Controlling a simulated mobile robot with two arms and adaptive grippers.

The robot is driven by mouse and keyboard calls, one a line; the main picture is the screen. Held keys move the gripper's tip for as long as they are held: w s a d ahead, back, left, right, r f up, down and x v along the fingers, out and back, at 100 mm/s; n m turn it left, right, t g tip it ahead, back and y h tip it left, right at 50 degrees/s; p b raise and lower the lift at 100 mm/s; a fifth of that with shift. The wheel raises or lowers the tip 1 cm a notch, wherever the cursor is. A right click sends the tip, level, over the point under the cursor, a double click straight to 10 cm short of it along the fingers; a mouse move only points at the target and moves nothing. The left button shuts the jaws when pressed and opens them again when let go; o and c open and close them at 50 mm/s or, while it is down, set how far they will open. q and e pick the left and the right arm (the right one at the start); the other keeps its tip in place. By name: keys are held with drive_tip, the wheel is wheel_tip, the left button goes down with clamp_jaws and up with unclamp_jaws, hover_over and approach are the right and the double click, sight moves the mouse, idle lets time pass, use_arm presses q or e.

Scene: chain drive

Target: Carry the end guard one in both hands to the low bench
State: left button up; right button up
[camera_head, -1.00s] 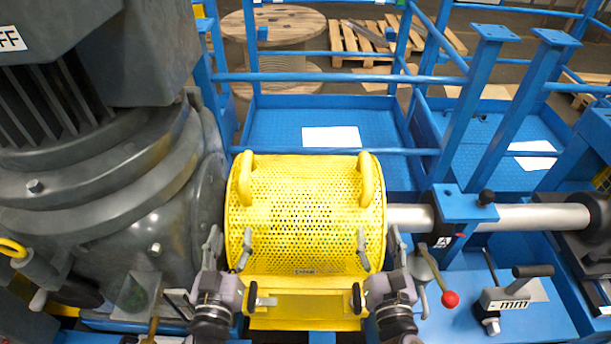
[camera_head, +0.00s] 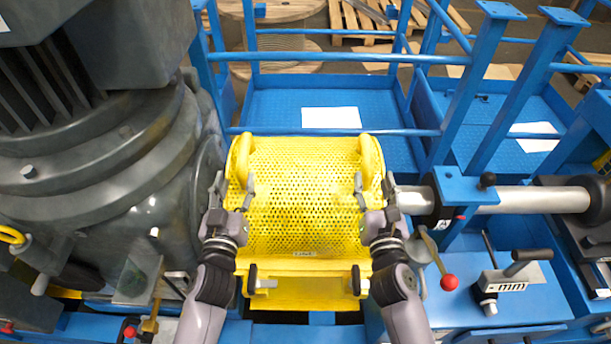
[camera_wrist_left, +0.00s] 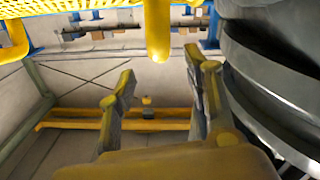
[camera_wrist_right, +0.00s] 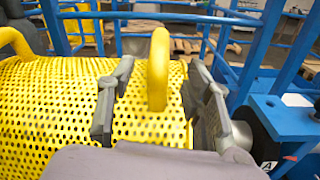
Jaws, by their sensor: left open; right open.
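The end guard one is a yellow perforated curved cover (camera_head: 305,200) in the middle of the head view, with a loop handle on each side. My left gripper (camera_head: 232,187) is open at its left edge, a little nearer than the left handle (camera_head: 242,158). In the left wrist view that handle (camera_wrist_left: 158,30) hangs beyond the open fingers (camera_wrist_left: 160,95). My right gripper (camera_head: 374,188) is open near the right handle (camera_head: 371,157). In the right wrist view this handle (camera_wrist_right: 158,70) stands between and beyond the two fingers (camera_wrist_right: 155,100). I cannot make out the low bench.
A large grey motor housing (camera_head: 95,190) stands close on the left. A steel shaft (camera_head: 530,200) runs to the right through a blue bracket (camera_head: 465,190). A red-knobbed lever (camera_head: 449,282) stands near my right arm. Blue rails (camera_head: 340,56) cross behind the guard.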

sight(243, 145)
use_arm(q)
drive_tip(key=w, duration=1)
drive_tip(key=shift+w+d, duration=0.25)
use_arm(e)
drive_tip(key=w, duration=1)
drive_tip(key=shift+w+a, duration=0.1)
drive_tip(key=shift+w, duration=0.15)
use_arm(q)
clamp_jaws()
use_arm(e)
clamp_jaws()
use_arm(q)
drive_tip(key=shift+w+r, duration=0.15)
drive_tip(key=shift+r, duration=0.2)
use_arm(e)
drive_tip(key=shift+w+r, duration=0.1)
drive_tip(key=shift+r, duration=0.2)
